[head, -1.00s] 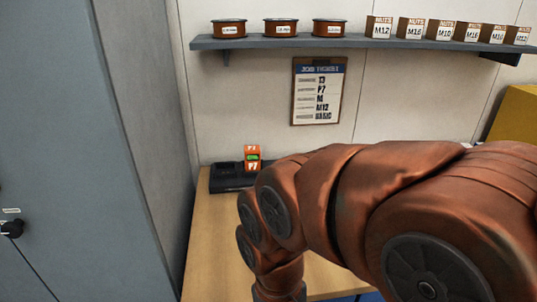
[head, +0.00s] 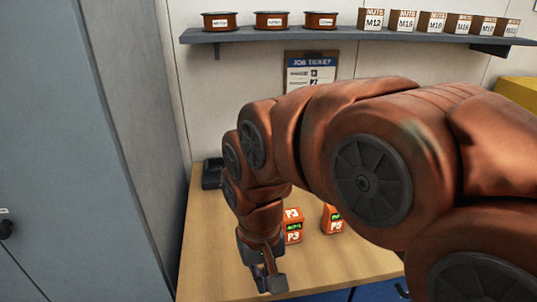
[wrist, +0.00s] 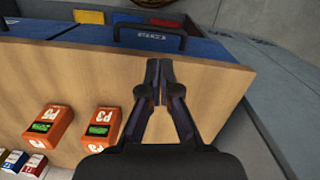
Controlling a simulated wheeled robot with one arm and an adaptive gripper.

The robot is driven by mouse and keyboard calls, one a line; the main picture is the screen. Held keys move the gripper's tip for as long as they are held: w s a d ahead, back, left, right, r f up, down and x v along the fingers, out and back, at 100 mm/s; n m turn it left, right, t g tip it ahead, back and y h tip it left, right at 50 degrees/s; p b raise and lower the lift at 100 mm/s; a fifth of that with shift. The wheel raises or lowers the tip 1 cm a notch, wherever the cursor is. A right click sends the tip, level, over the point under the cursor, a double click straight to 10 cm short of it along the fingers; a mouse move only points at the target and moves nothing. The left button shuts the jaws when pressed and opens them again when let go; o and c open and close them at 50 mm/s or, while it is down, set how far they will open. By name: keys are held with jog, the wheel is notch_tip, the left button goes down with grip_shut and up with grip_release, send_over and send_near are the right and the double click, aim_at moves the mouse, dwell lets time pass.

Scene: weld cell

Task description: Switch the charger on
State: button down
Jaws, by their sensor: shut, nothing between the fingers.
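The dark charger (head: 211,173) stands at the back left corner of the bench in the head view. Only its left end shows; my arm hides the rest, including any switch. My gripper (head: 268,284) points down near the front left of the bench, well in front of the charger. In the wrist view my gripper (wrist: 155,84) is shut and empty, its fingertips together. The charger is not seen in the wrist view.
Two orange packs with green displays stand on the wooden bench (head: 205,240), one pack (head: 293,225) beside my arm, the other (head: 332,219) further right. A grey cabinet (head: 80,150) stands left. A shelf (head: 350,36) carries spools and nut boxes.

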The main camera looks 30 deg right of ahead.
jog(key=w+d+r+m+t, duration=0.1)
jog(key=w+d+r+m, duration=0.15)
jog(key=w, duration=0.45)
jog(key=w+d+r+m+t, duration=0.1)
jog(key=w+d+r+m, duration=0.15)
jog(key=w, duration=0.45)
jog(key=w+d+r+m+t+b, duration=0.1)
jog(key=w+d+r+m, duration=0.1)
jog(key=w+d+m, duration=0.5)
jog(key=w+d+r+m+t+h+b, duration=0.1)
jog(key=w+d+r+m, duration=0.1)
jog(key=w+d+m, duration=0.6)
jog(key=w+d, duration=0.5)
jog(key=w, duration=0.2)
jog(key=shift+d+r+t+h+b, duration=0.3)
jog(key=shift+r+t+b, duration=0.05)
jog(key=shift+t, duration=0.05)
jog(key=shift+f, duration=0.1)
jog(key=p+x, duration=0.3)
jog(key=x, duration=1)
jog(key=shift+w+f, duration=0.25)
jog(key=shift+f, duration=0.1)
jog(key=shift+w, duration=0.1)
